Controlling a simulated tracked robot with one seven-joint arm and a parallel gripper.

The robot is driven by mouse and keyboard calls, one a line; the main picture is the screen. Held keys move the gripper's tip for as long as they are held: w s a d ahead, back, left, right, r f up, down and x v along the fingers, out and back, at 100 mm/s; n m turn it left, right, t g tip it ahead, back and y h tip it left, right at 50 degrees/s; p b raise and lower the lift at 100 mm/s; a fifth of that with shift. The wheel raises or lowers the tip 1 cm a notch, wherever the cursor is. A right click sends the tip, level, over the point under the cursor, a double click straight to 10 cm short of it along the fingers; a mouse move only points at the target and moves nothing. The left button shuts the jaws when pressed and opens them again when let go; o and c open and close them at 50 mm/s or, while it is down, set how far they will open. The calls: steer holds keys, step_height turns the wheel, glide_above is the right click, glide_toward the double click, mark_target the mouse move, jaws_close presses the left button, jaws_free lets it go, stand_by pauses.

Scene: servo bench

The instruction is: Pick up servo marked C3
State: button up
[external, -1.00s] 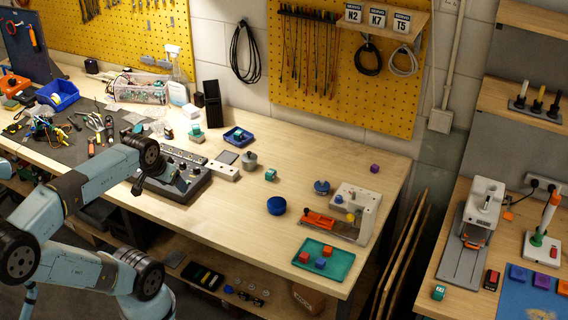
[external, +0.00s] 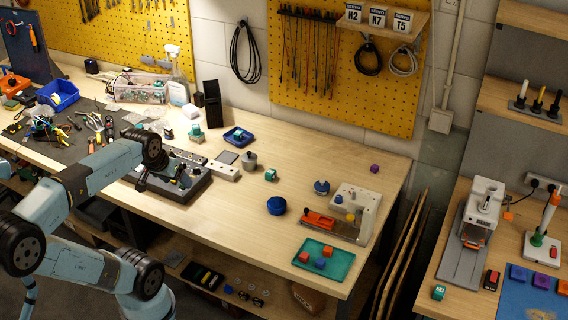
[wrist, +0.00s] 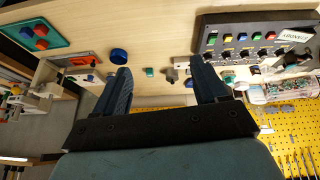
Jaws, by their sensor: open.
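Several small servo-like cubes are in view, and no C3 marking is legible on any of them. A teal cube (external: 270,175) stands alone mid-bench, and it also shows between my fingers in the wrist view (wrist: 149,72). Another teal one (external: 196,134) stands farther back, one lies in a small blue tray (external: 229,139), and one (external: 438,292) is on the right-hand bench. A purple cube (external: 375,168) is near the back right edge. My gripper (wrist: 163,84) is open and empty, above the black control box and apart from every cube.
A teal tray (external: 341,270) holds red and blue cubes. A blue round tub (external: 276,206) and a white fixture with an orange part (external: 357,201) stand near it. The black control box (external: 196,190) is under my gripper. The bench middle is mostly clear.

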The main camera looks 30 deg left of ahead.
steer(key=w+a+n+h, duration=0.25)
steer(key=w+n, duration=0.35)
steer(key=w, duration=0.6)
steer(key=w+a+n+h, duration=0.25)
steer(key=w+n, duration=0.35)
steer(key=w, duration=0.5)
steer(key=n+t+y, duration=0.2)
steer(key=n+t, duration=0.6)
steer(key=n, duration=1.2)
glide_above(161, 130)
step_height(161, 130, down, 17)
steer(key=shift+s+n, duration=0.3)
steer(key=shift+s, duration=0.05)
steer(key=shift+a+f, duration=0.1)
steer(key=shift+f, duration=1.9)
steer(key=f, duration=0.3)
steer(key=shift+w+f, duration=0.1)
steer(key=shift+w, duration=0.1)
steer(key=x, duration=0.2)
steer(key=shift+w, duration=0.3)
steer(key=c, duration=0.8)
